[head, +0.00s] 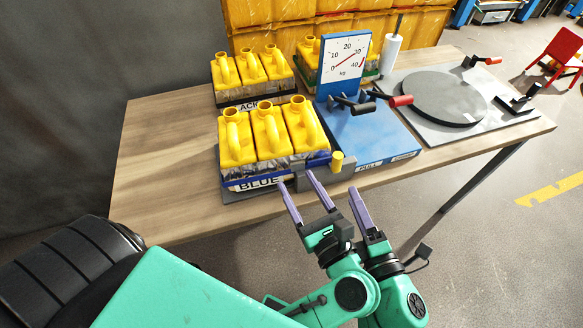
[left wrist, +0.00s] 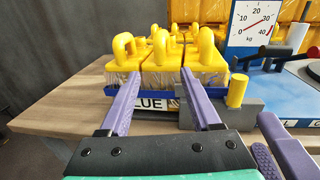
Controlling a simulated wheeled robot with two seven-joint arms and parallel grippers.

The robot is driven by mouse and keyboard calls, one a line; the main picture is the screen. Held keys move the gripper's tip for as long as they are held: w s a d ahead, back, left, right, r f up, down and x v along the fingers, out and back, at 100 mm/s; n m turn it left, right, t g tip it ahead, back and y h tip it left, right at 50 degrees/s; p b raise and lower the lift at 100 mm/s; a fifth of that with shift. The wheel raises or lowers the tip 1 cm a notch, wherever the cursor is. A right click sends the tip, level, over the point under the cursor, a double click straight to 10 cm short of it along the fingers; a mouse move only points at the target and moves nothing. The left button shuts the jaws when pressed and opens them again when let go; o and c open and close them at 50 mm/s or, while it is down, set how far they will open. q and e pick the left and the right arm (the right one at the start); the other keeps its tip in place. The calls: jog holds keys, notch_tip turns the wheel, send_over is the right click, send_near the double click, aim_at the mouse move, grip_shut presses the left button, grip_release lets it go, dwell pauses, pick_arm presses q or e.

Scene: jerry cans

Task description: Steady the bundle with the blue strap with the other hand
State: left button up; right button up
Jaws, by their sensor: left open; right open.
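The bundle with the blue strap (head: 266,137) is a row of yellow jerry cans standing upright at the table's front edge. The blue strap (head: 308,160) runs around its lower part, above a BLUE label. It also shows in the left wrist view (left wrist: 163,60). My left gripper (head: 297,180) is open just in front of the bundle, its fingers pointing at the strapped front; I cannot tell whether they touch it. My right gripper (head: 356,195) is open and empty, right of the left one and in front of the table edge; one of its fingers is mostly hidden.
A grey block with a yellow knob (head: 337,161) sits at the bundle's right front corner. A second can bundle (head: 250,72) stands behind. A blue scale (head: 366,134) with a dial and a plate with a round disc (head: 443,97) stand right. The table's left part is bare.

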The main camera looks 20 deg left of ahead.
aim_at(276, 147)
pick_arm(q)
jog(key=x, duration=1.3)
jog(key=shift+w+a, duration=0.25)
jog(key=shift+a, duration=0.05)
grip_shut()
jog(key=shift+r, duration=0.1)
dwell(0.5)
dwell(1.6)
jog(key=shift+d+f, duration=0.1)
jog(key=shift+f, duration=0.1)
